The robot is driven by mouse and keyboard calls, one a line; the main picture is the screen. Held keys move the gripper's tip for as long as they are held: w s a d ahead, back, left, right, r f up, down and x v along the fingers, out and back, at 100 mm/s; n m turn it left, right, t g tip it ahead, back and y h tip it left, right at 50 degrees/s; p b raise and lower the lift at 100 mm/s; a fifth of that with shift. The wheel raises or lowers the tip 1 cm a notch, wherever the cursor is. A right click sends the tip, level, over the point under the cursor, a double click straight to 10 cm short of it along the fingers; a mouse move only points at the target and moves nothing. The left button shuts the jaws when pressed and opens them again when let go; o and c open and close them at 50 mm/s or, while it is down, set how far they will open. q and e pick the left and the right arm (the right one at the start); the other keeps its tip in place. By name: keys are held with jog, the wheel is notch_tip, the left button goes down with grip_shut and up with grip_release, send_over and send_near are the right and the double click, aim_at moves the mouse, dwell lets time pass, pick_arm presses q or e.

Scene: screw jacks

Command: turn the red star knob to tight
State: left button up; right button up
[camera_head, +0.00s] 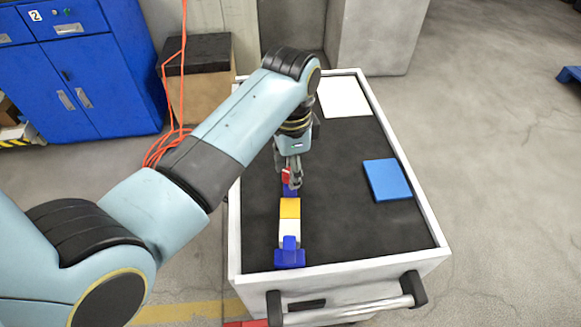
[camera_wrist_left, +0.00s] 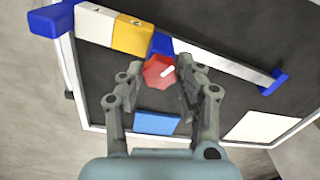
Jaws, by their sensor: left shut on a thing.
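The red star knob (camera_wrist_left: 158,71) shows between the fingertips of my left gripper (camera_wrist_left: 160,74) in the left wrist view, with a white mark on its face. The left gripper is shut on it. In the head view, my left gripper (camera_head: 293,172) reaches down over the jack, and only a little red of the knob (camera_head: 286,176) shows. The jack has a yellow block (camera_wrist_left: 132,35), a white block (camera_wrist_left: 95,23), a blue part beside the knob and a pale bar (camera_wrist_left: 225,66) running to a blue end piece (camera_wrist_left: 273,82). My right gripper is not in view.
The jack lies on a cart with a dark top and a raised white rim (camera_head: 411,192). A blue box (camera_head: 387,180) lies right of the jack, and a white sheet (camera_head: 344,98) lies at the far end. Dark surface between them is clear. A blue cabinet (camera_head: 95,85) stands behind left.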

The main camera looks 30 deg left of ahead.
pick_arm(q)
jog(key=shift+m, duration=0.3)
jog(key=o, duration=1.1)
jog(key=shift+o, duration=0.2)
notch_tip(320, 180, up, 12)
